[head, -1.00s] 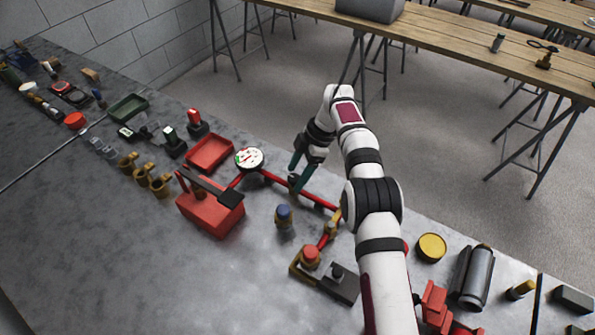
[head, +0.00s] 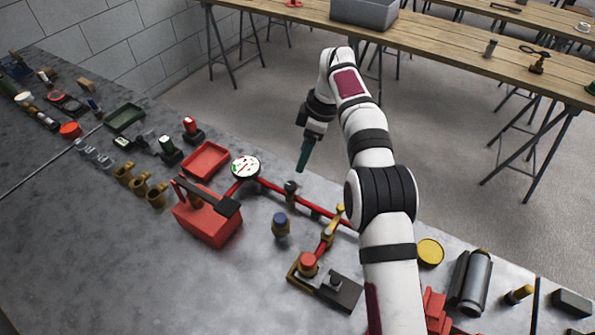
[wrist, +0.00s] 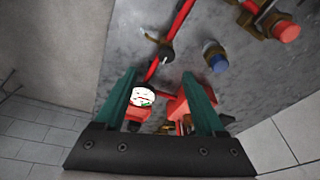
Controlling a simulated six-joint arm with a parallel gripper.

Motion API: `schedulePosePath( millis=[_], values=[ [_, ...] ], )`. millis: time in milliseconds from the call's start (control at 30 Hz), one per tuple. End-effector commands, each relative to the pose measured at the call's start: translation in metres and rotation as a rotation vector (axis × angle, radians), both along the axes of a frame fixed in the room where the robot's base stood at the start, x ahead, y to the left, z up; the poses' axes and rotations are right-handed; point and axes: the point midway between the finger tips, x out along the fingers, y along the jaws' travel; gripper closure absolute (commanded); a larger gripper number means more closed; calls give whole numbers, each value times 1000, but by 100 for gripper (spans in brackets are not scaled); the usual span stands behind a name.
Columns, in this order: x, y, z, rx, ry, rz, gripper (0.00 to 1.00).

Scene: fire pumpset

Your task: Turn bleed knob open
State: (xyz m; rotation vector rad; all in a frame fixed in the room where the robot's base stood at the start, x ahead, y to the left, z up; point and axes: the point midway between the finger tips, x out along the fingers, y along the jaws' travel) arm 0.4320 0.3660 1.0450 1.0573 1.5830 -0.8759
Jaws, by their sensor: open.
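A small dark knob (head: 291,187), which looks like the bleed knob, stands on the red pipe (head: 320,210) right of the round white gauge (head: 246,167). It also shows in the wrist view (wrist: 166,54), just beyond the fingertips. My gripper (head: 304,158) has green fingers and hangs above and behind the knob, apart from it. In the wrist view the two fingers (wrist: 158,76) are spread with nothing held between them. I cannot tell the knob's turned position.
A red pump box with a dark lever (head: 207,217) stands left of the knob. A blue-topped part (head: 280,224), a brass lever (head: 334,224) and a red button unit (head: 308,264) stand in front. Many small parts crowd the bench's left; its front middle is clear.

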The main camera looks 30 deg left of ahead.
Motion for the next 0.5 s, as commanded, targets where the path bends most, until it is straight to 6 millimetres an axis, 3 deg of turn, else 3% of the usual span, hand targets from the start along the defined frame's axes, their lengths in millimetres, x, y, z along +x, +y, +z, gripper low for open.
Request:
schedulePosePath(
  millis=[100,233,367,500],
  values=[
    [-20,-3,28,-30,-68,-423,28],
    [-49,-14,46,44,-98,-838,28],
    [-70,-23,54,124,-83,-1070,28],
    [-74,-24,47,150,-71,-1140,28]
  ],
)
